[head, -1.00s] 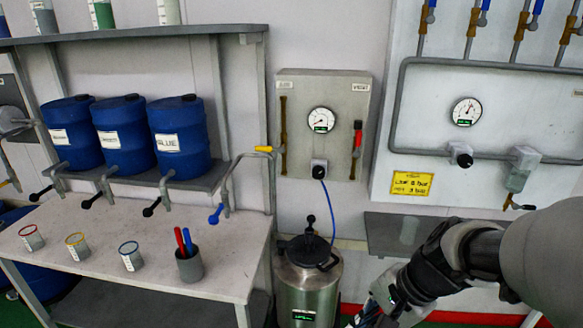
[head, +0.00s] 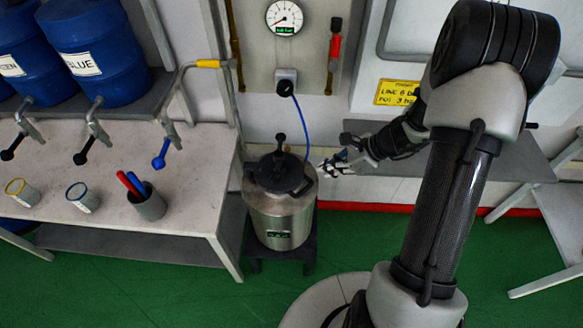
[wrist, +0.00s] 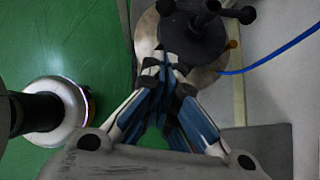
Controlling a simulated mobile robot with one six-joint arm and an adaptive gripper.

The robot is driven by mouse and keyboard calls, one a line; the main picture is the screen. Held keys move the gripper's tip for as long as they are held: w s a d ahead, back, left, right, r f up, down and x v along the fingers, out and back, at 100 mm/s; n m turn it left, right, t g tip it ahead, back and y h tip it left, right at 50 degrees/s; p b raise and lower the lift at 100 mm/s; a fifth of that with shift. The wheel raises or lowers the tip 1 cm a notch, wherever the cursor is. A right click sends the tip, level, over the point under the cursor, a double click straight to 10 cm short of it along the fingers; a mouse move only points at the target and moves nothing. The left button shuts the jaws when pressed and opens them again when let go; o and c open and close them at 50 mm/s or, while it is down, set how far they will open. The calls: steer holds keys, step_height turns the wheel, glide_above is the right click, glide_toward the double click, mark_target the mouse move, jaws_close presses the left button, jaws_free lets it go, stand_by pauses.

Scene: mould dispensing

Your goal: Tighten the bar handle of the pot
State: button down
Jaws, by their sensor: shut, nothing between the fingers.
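The pot (head: 280,208) is a steel cylinder with a black lid (head: 278,172), upright on a dark low stand (head: 283,252). The black bar handle (head: 280,145) rises from the middle of the lid; in the wrist view the bar handle (wrist: 208,12) shows at the top edge, partly cut off. My gripper (head: 325,168) is just right of the pot at lid height, its fingers pointing left. In the wrist view my gripper (wrist: 166,55) is shut and empty, its fingertips over the near lid edge and short of the bar. I cannot tell whether the tips touch the lid.
A blue hose (head: 300,115) runs from the wall panel down to the pot. The workbench (head: 200,190) stands close on the left with cups and a dark holder (head: 148,205) of red and blue tools. Green floor is clear in front of the pot.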

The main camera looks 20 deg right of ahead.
steer(key=shift+s, duration=0.15)
steer(key=shift+a, duration=0.1)
steer(key=b+x, duration=0.1)
steer(key=x, duration=0.3)
steer(key=a+r+b+x, duration=0.1)
steer(key=x, duration=0.3)
steer(key=w+b+x, duration=0.1)
steer(key=b+x, duration=0.1)
steer(key=x, duration=0.3)
steer(key=shift+a+r, duration=0.25)
steer(key=shift+r, duration=0.05)
steer(key=shift+w, duration=0.1)
